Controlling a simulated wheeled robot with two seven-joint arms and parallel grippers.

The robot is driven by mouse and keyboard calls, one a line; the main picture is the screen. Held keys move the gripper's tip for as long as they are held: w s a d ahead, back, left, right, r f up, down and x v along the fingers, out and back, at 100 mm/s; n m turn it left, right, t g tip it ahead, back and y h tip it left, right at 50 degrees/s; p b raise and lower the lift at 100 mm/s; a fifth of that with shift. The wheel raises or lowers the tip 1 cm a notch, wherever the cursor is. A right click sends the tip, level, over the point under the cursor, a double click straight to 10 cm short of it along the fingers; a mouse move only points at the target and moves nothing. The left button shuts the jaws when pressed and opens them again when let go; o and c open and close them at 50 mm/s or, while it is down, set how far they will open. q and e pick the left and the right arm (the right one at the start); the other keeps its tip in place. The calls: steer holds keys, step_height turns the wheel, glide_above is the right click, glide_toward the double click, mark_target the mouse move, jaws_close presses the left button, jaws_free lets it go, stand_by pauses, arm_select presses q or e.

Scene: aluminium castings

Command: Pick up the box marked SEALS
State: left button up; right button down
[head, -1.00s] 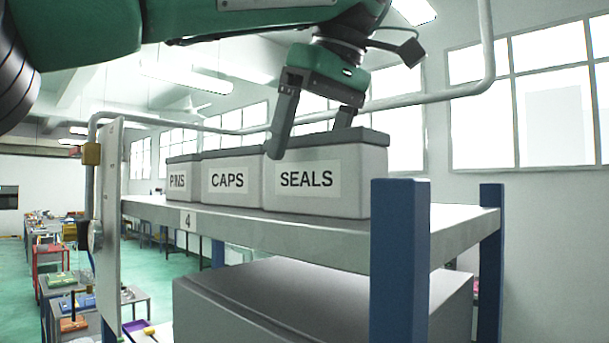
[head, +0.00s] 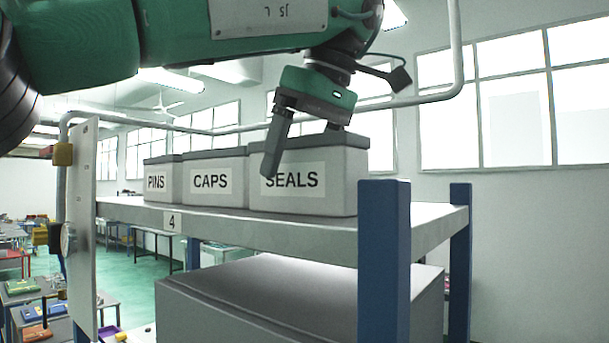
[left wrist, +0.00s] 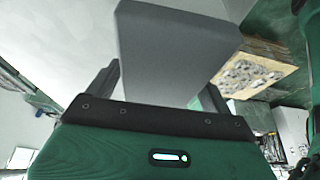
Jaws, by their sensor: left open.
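The box marked SEALS (head: 335,190) is a light grey box with a darker grey lid, upright at the right end of a row on the shelf (head: 270,229). My left gripper (head: 304,154) is open above it, pointing down. One finger hangs in front of the labelled face, partly covering the first letter; the other is at the far side, its tip hidden behind the box. In the left wrist view, the grey lid (left wrist: 178,45) shows between the two spread fingers (left wrist: 160,85). I cannot tell whether either finger touches the box. My right gripper is not in view.
The CAPS box (head: 215,186) stands close to the left of SEALS, with the PINS box (head: 163,182) beyond it. Blue posts (head: 384,260) rise at the shelf's right end. A pale pipe (head: 420,97) runs above and behind. A large grey box (head: 290,300) sits below.

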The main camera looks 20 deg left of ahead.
arm_select(q)
steer(key=shift+w+f, duration=0.1)
steer(key=shift+f, duration=0.05)
steer(key=shift+d, duration=0.1)
steer(key=c, duration=1.3)
steer(key=shift+r, duration=0.35)
